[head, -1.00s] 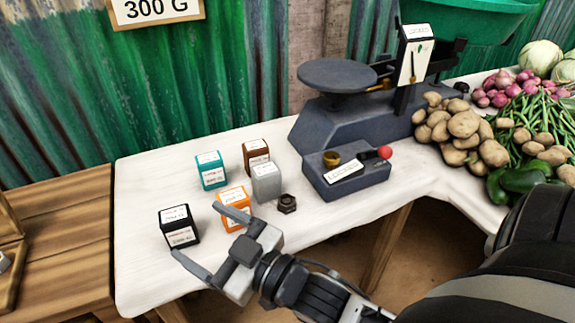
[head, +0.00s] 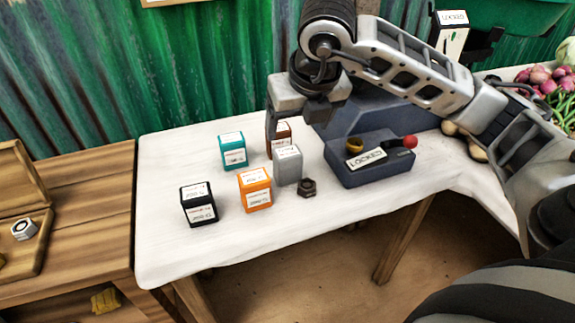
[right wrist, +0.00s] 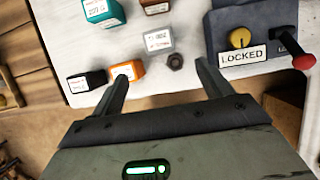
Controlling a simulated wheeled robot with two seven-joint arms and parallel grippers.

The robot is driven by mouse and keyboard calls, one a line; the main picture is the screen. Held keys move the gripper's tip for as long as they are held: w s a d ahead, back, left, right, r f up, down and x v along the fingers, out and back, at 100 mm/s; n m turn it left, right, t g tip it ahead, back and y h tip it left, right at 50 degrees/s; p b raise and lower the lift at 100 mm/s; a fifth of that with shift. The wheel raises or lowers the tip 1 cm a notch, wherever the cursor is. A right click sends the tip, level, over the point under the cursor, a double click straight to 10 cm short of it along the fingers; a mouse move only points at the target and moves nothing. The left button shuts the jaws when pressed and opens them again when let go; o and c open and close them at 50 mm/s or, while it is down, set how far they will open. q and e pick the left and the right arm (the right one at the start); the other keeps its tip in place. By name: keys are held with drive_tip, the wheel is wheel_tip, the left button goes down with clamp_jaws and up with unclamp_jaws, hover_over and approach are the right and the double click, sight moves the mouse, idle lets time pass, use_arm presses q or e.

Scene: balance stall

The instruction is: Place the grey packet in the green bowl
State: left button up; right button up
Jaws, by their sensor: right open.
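The grey packet (head: 288,166) stands upright on the white table, in front of the brown packet (head: 281,133). In the right wrist view the grey packet (right wrist: 158,40) lies ahead of and between the fingertips, untouched. My right gripper (head: 291,124) is open and empty, pointing down above the packets; its fingers (right wrist: 163,82) are spread wide. My left gripper is not in view.
Teal (head: 233,151), orange (head: 255,189) and black (head: 198,204) packets stand close by, and a dark hexagonal weight (head: 307,187) lies to the right. The scale base (head: 370,165) with a red-knobbed lever and a "LOCKED" label is further right. The table front is clear.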

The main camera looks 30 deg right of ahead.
sight(289, 154)
drive_tip(key=x, duration=0.8)
drive_tip(key=shift+a+f+b, duration=0.15)
drive_tip(key=shift+f+b, duration=0.05)
drive_tip(key=shift+b, duration=0.15)
drive_tip(key=shift+w+x, duration=0.2)
drive_tip(key=shift+x, duration=2.75)
drive_tip(key=shift+r, duration=0.1)
drive_tip(key=c, duration=1.1)
drive_tip(key=shift+c, duration=0.7)
drive_tip(key=shift+r, duration=0.15)
